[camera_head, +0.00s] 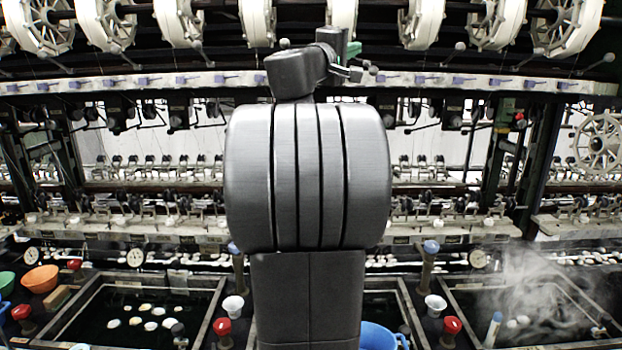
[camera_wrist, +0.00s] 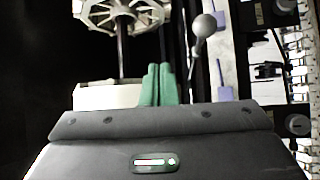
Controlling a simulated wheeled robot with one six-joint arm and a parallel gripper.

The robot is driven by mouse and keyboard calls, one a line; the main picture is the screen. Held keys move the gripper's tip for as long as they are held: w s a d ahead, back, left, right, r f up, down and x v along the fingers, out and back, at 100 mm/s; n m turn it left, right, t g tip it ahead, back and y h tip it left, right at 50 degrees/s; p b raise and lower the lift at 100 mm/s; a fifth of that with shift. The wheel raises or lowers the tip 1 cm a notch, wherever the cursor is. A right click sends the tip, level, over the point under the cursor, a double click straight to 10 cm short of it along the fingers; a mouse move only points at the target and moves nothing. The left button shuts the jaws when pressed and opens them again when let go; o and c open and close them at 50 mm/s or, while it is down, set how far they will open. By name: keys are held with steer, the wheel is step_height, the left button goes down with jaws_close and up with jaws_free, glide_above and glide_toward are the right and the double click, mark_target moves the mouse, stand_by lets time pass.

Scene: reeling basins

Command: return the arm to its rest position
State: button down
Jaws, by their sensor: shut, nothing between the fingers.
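My arm stands in the middle of the head view, its large dark grey links hiding the centre of the machine. The upper part of the arm is folded high, in front of the long white rail. My gripper (camera_wrist: 159,84) shows in the wrist view as two green fingers side by side, shut and empty. In the head view a bit of green on my gripper (camera_head: 354,48) shows at the arm's upper right end, partly hidden by the arm. I see nothing touching the fingers.
White reels (camera_head: 265,22) hang in a row above the arm. Dark basins lie on both sides, the left basin (camera_head: 75,312) with several pale cocoons, the right one (camera_head: 470,317) steaming. A blue bucket (camera_head: 378,337) and an orange bowl (camera_head: 40,279) stand low. A knobbed lever (camera_wrist: 204,27) is near the fingers.

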steer(key=r+v, duration=0.1)
steer(key=v, duration=0.5)
steer(key=shift+s, duration=0.5)
steer(key=shift+a+f, duration=0.1)
steer(key=w+d+f+b, duration=0.1)
steer(key=w+d+b, duration=0.2)
steer(key=w+b, duration=0.2)
steer(key=shift+w+d+m+h, duration=0.3)
steer(key=shift+w+d+m, duration=0.05)
steer(key=shift+w+m, duration=0.05)
steer(key=shift+f+b, duration=0.1)
steer(key=shift+b, duration=0.5)
